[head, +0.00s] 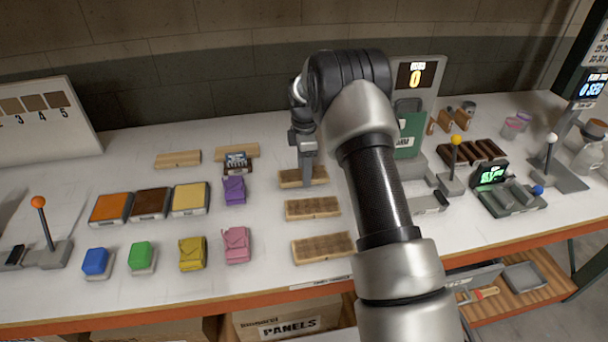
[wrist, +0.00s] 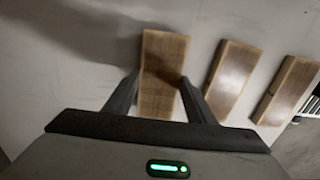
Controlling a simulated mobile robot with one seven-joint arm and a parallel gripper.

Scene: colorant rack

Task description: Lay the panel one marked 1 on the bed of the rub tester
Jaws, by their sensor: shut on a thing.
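Three wooden panels lie in a column on the white bench: a back one (head: 318,181), a middle one (head: 312,208) and a front one (head: 322,248). I cannot read a number on any of them. My gripper (head: 304,172) is at the back panel, with its fingers down on either side of it. In the wrist view my gripper (wrist: 158,88) is shut on this panel (wrist: 163,52), across its width. It seems to lie on or just above the bench. A machine with a display reading 0 (head: 416,76), probably the rub tester, stands behind my arm; its bed is largely hidden.
Purple (head: 234,190) and pink (head: 236,245) cloths lie left of the panels. Orange, brown and yellow pads (head: 190,198) are farther left. An upright lever with a yellow knob (head: 456,140) stands right of my arm. Two pale wooden strips (head: 178,159) lie behind.

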